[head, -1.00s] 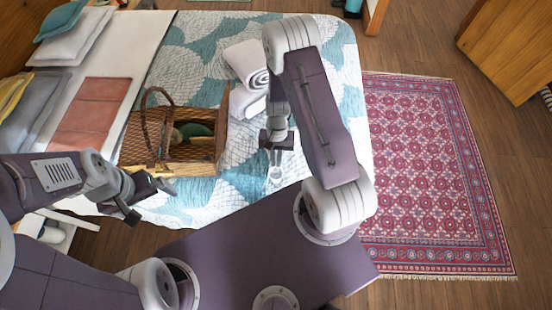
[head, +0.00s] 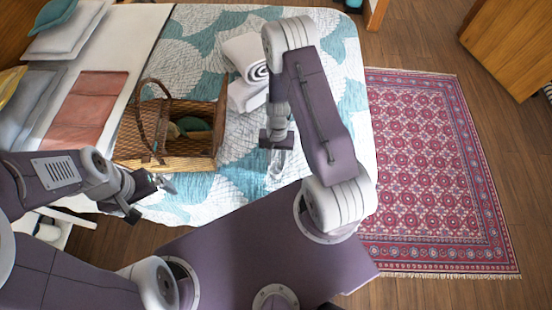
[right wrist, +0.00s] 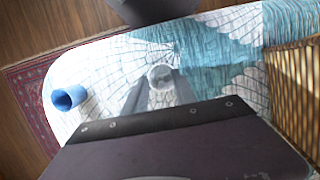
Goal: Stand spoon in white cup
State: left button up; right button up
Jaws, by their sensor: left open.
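A pale, see-through-looking round cup (right wrist: 161,77) shows between the two fingers of my right gripper (right wrist: 160,90) in the right wrist view. It also shows faintly as a pale shape (head: 275,179) below that gripper in the head view. The fingers flank it closely, but I cannot tell whether they touch it. I cannot tell whether this is the white cup. My left gripper (head: 165,183) is open and appears empty, by the near edge of the bed, just below the basket in the picture. I see no spoon in either view.
A wicker basket (head: 190,160) with a raised handle and dark green contents stands on the bed (head: 215,190). White rolled towels (head: 245,55) lie beyond my right gripper. A blue cup (right wrist: 68,98) is on the bed. A red patterned rug (head: 430,160) lies right.

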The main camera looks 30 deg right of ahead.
jog(key=shift+r, duration=0.1)
pick_arm(q)
jog(key=shift+f, duration=0.1)
pick_arm(e)
jog(key=v, duration=0.9)
dwell(0.8)
